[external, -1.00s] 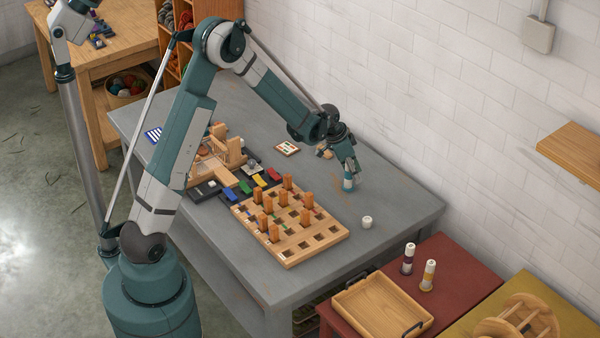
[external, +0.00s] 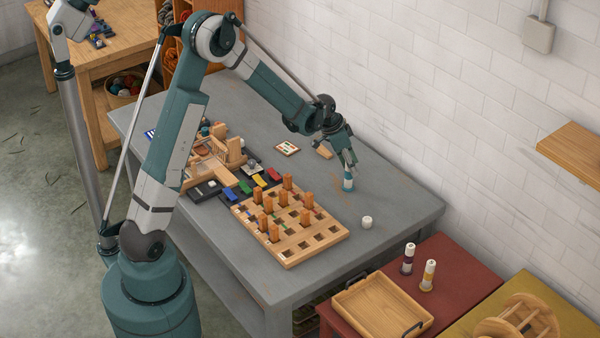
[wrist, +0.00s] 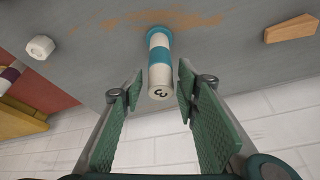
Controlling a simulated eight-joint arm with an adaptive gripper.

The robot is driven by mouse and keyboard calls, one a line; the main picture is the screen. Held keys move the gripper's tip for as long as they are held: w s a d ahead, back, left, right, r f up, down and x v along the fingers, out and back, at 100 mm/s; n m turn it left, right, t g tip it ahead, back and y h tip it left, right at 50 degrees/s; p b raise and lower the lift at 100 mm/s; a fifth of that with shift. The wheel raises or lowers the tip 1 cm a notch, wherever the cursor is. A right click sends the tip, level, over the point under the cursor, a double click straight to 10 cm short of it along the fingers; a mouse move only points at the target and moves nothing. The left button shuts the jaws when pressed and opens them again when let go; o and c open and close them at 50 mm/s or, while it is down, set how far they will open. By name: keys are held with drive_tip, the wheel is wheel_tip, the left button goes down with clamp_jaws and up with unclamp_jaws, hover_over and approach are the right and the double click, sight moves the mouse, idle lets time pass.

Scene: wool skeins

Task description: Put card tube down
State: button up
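The card tube (external: 348,185), white with teal bands, stands upright on the grey table, to the right of the wooden peg rack. In the wrist view the tube (wrist: 160,62) shows its pale top end with a dark mark like a 3. My gripper (external: 347,168) is just above and beside the tube. In the wrist view its green-padded fingers (wrist: 158,88) are spread, with a gap on both sides of the tube. The gripper is open and holds nothing.
A wooden block (external: 323,152) lies behind. The table's right end is bare.

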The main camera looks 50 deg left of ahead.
drive_tip(key=v, duration=0.8)
drive_tip(key=shift+p, duration=0.45)
idle(0.4)
drive_tip(key=s+d+r+n+t, duration=0.1)
drive_tip(key=s+d+r, duration=0.3)
drive_tip(key=s+r, duration=0.5)
drive_tip(key=s+d+r+n, duration=0.1)
drive_tip(key=s+d+r, duration=0.2)
drive_tip(key=s+r, duration=0.65)
drive_tip(key=s+d+n+t+y, duration=0.1)
drive_tip(key=s+d+n, duration=0.1)
drive_tip(key=s, duration=2.1)
drive_tip(key=shift+s+d+f+n+t, duration=0.15)
drive_tip(key=shift+d+f+n+t, duration=0.2)
drive_tip(key=shift+d, duration=0.5)
